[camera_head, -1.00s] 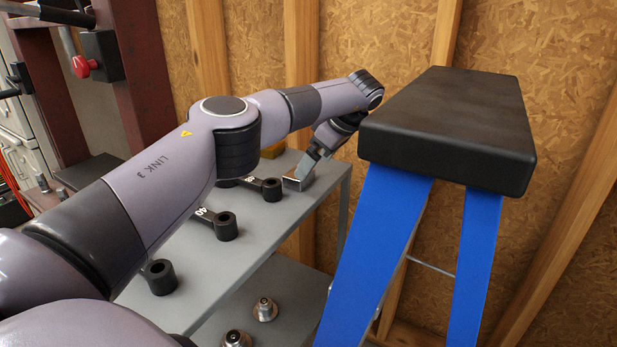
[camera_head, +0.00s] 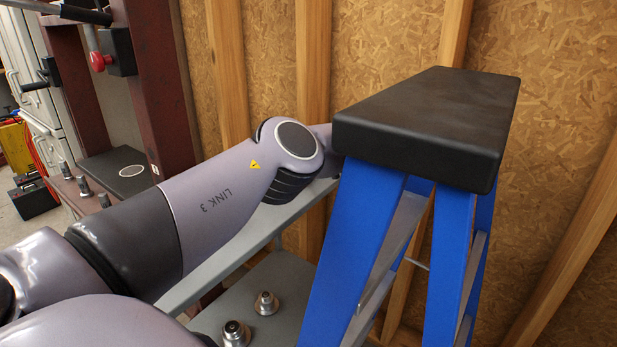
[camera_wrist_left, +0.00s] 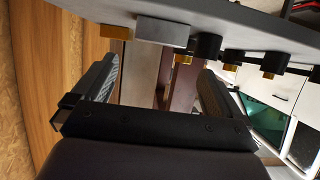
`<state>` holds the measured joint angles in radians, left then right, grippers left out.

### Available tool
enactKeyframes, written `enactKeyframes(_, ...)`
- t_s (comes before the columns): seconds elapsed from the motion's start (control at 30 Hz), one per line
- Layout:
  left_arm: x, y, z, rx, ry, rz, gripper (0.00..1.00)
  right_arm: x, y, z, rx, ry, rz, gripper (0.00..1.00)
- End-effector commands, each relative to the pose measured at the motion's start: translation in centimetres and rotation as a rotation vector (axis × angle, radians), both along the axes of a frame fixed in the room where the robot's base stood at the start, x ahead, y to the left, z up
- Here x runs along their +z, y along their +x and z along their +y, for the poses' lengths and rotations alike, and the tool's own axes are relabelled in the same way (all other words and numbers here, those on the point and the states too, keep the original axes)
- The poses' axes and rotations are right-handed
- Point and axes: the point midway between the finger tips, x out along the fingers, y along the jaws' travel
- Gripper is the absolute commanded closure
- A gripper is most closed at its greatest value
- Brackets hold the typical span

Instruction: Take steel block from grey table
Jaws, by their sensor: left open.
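The steel block (camera_wrist_left: 162,32) is a plain grey box in the left wrist view. It stands on the grey table (camera_wrist_left: 235,18), which appears upside down along the top of that view. My left gripper (camera_wrist_left: 155,75) is open and empty, its two fingers apart with the block beyond them and a gap between. In the head view a strip of the grey table (camera_head: 235,250) shows. My left arm and the ladder hide the block and the left gripper there. My right gripper is in neither view.
A blue stepladder with a black top (camera_head: 425,125) stands close to the arm on the right. Black parts (camera_wrist_left: 207,47) and a brass-coloured piece (camera_wrist_left: 115,32) stand beside the block. Small metal fittings (camera_head: 266,303) sit on a lower shelf. A wooden wall is behind.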

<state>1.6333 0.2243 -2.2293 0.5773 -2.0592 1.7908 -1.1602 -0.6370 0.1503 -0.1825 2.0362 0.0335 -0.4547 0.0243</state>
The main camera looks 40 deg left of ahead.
Motion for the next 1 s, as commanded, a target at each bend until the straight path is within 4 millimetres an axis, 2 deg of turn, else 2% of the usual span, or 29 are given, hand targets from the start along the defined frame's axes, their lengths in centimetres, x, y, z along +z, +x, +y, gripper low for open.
enactKeyframes(0.37, -1.6, -0.3, 2.8, 0.003, 0.001, 0.001, 0.0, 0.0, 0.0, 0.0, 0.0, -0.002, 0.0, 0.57)
enactKeyframes(0.6, -3.3, -0.7, 5.9, 0.004, 0.0, 0.002, 0.0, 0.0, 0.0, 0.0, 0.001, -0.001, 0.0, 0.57)
enactKeyframes(0.87, -3.5, -0.7, 6.3, 0.001, 0.0, 0.001, 0.0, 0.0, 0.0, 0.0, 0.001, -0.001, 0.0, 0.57)
enactKeyframes(1.0, -3.5, -0.7, 6.3, 0.001, 0.0, 0.001, 0.46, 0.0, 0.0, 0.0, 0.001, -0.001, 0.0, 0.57)
